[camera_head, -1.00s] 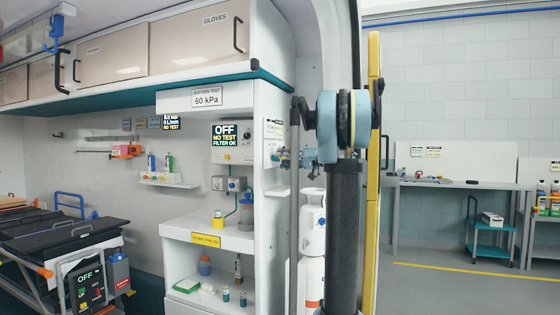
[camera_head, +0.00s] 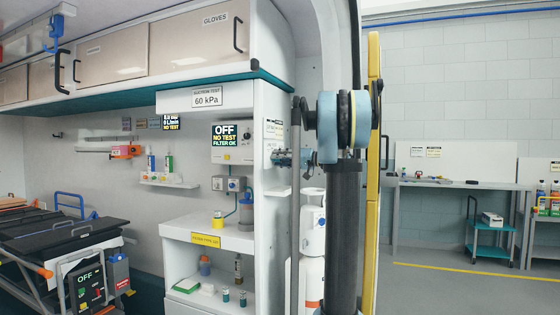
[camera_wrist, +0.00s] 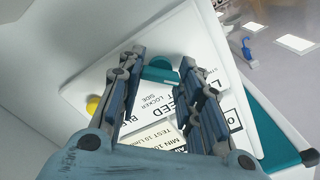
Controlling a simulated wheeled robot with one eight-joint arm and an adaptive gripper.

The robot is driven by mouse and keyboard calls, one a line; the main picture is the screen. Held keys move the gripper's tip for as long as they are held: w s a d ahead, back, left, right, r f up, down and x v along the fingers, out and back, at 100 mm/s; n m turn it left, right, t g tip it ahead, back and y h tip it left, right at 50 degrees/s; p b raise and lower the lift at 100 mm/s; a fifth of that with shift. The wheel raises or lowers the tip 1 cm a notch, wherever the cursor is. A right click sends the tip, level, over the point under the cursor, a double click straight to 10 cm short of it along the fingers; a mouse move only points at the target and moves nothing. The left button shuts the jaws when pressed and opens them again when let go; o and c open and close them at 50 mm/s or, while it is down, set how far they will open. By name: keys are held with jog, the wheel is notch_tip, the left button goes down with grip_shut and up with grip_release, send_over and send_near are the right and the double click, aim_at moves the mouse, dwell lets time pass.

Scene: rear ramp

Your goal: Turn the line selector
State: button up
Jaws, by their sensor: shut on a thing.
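A teal selector handle (camera_wrist: 160,73) sits on a white plate (camera_wrist: 232,80) in the wrist view. In the head view my gripper (camera_head: 285,158) is at the end face of the white cabinet, just below a labelled plate (camera_head: 273,130). The handle cannot be made out there.
A yellow round part (camera_wrist: 92,104) is at the plate's edge. A small shelf (camera_head: 277,191) juts out below my gripper. A grey pole (camera_head: 295,210) and a white cylinder (camera_head: 312,225) stand close by. A yellow upright (camera_head: 373,180) is right of my arm.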

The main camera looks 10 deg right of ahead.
jog(key=shift+m, duration=0.3)
jog(key=shift+w+m, duration=0.1)
jog(key=shift+m, duration=8.5)
jog(key=o, duration=1.1)
jog(key=shift+c, duration=0.2)
jog(key=shift+d, duration=0.15)
